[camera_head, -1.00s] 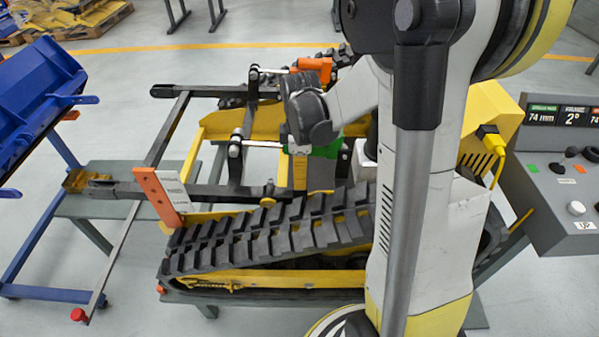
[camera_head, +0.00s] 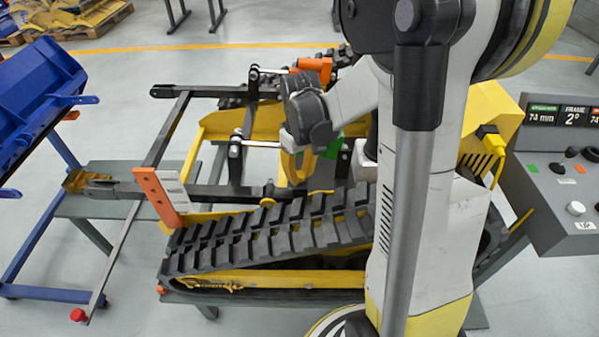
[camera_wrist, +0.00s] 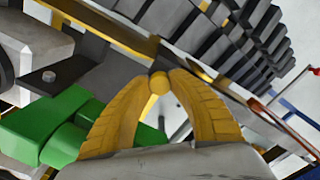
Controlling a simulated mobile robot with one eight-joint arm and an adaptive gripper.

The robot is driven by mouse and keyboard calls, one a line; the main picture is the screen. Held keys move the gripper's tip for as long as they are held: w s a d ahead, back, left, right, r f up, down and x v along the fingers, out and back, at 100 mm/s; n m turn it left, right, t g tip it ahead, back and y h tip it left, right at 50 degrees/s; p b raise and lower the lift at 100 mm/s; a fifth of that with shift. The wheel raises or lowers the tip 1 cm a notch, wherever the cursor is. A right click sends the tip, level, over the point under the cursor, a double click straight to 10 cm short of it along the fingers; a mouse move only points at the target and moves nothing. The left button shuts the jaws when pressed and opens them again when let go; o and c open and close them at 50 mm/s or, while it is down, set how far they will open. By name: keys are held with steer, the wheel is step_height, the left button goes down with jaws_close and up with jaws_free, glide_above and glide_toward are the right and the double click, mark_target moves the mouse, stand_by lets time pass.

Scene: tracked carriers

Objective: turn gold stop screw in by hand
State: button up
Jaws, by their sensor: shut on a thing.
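My gripper (camera_wrist: 160,88) has two curved yellow fingers, and their tips meet around a small round gold head, the gold stop screw (camera_wrist: 159,81). Only the screw's head shows; its shank and hole are hidden. In the head view my gripper (camera_head: 296,181) points down inside the carrier's frame, just behind the near black track (camera_head: 270,232). The screw cannot be made out there. A green block (camera_wrist: 48,125) lies left of the fingers in the wrist view. It also shows right of them in the head view (camera_head: 331,149).
Black and yellow frame bars and cylinders (camera_head: 235,150) surround my gripper closely. An orange upright with a white plate (camera_head: 158,197) stands at the left. A control console (camera_head: 555,190) is at the right, a blue bucket (camera_head: 35,105) far left.

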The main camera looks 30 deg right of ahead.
steer(key=m, duration=0.9)
steer(key=shift+m, duration=0.4)
steer(key=m, duration=0.5)
steer(key=shift+m, duration=0.3)
steer(key=m, duration=0.4)
